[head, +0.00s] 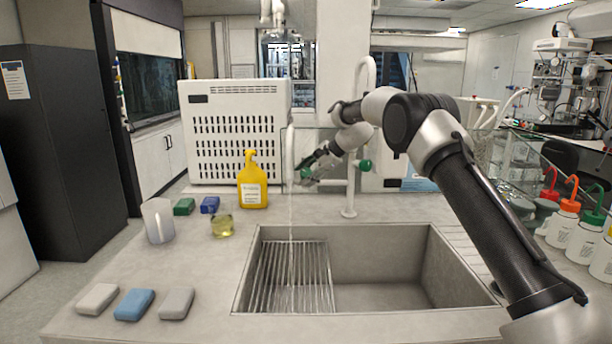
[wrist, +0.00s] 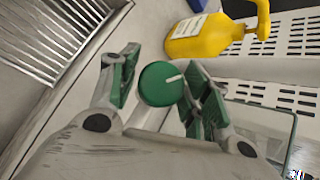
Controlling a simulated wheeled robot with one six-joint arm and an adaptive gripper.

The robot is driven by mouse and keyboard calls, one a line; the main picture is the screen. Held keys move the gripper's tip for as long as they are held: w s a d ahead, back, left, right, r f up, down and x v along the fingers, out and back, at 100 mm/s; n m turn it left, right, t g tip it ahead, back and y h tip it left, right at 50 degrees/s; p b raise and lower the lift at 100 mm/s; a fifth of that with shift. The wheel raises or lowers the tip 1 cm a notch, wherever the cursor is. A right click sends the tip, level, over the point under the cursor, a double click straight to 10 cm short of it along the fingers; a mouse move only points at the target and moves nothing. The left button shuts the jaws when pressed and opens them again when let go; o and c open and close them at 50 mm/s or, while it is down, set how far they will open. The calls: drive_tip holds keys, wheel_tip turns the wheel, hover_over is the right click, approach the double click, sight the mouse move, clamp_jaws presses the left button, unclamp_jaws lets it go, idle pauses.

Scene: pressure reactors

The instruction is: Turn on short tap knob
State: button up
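The short tap (head: 290,152) is a white upright pipe behind the sink's left part. A thin pale vertical streak below it, over the sink rack, looks like running water. Its round green knob (head: 305,172) is beside my gripper (head: 312,168). In the wrist view the green knob (wrist: 160,84) has a white line on its face, pointing right and slightly up. It lies between the two green-padded fingers of my gripper (wrist: 162,86). The fingers are apart around it, with a small gap on the left; contact on the right cannot be told.
A tall tap (head: 350,190) with its own green knob (head: 366,166) stands to the right. The sink (head: 385,270) holds a wire rack (head: 300,280). A yellow bottle (head: 252,185), a beaker (head: 158,220) and small blocks stand to the left. A perforated white box (head: 238,130) is behind.

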drive_tip(key=shift+o, duration=0.2)
drive_tip(key=m+t, duration=0.3)
drive_tip(key=m, duration=0.1)
drive_tip(key=shift+y, duration=0.4)
drive_tip(key=m+t, duration=0.4)
drive_tip(key=m, duration=0.1)
drive_tip(key=shift+m+h, duration=0.3)
drive_tip(key=shift+m, duration=0.1)
drive_tip(key=shift+s+d+r+t, duration=0.15)
drive_tip(key=shift+d+r+t, duration=0.05)
drive_tip(key=shift+d+t, duration=0.1)
drive_tip(key=s+d+n+g, duration=0.3)
drive_tip(key=s+d+n, duration=0.1)
drive_tip(key=s, duration=0.6)
drive_tip(key=s+d+f+n+g+h, duration=0.1)
drive_tip(key=s+d+n+g, duration=0.2)
drive_tip(key=s, duration=0.8)
drive_tip(key=s+d+f+n+g, duration=0.1)
drive_tip(key=s+d+n+g, duration=0.2)
drive_tip(key=s+d+n, duration=0.4)
drive_tip(key=s, duration=0.4)
drive_tip(key=shift+s+f+n+h, duration=0.2)
drive_tip(key=shift+s+n+h, duration=0.1)
drive_tip(key=shift+n, duration=0.1)
